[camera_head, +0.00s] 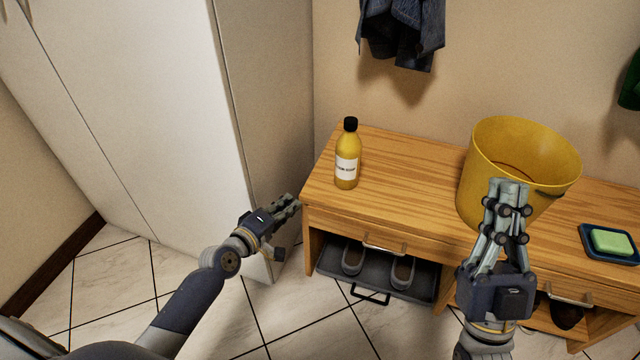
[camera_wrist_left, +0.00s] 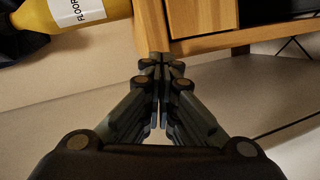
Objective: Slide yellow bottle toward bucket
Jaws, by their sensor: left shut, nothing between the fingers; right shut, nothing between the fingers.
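The yellow bottle (camera_head: 347,161) with a black cap and white label stands upright near the left end of the wooden bench top. The yellow bucket (camera_head: 545,165) stands further right on the same bench, with bare wood between the two. My left gripper (camera_head: 294,203) is shut and empty, just left of the bench's left edge and apart from the bottle. In the left wrist view the bottle (camera_wrist_left: 30,12) shows at the top left, beyond the shut fingertips (camera_wrist_left: 160,58). My right gripper (camera_head: 510,186) is shut and empty, in front of the bucket, hiding part of it.
A blue dish with green soap (camera_head: 612,241) sits right of the bucket. Below the bench top, a dark tray (camera_head: 340,277) holds shoes. A tall white cabinet (camera_head: 150,90) stands left, close to the bench. Dark clothing (camera_head: 402,30) hangs on the wall.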

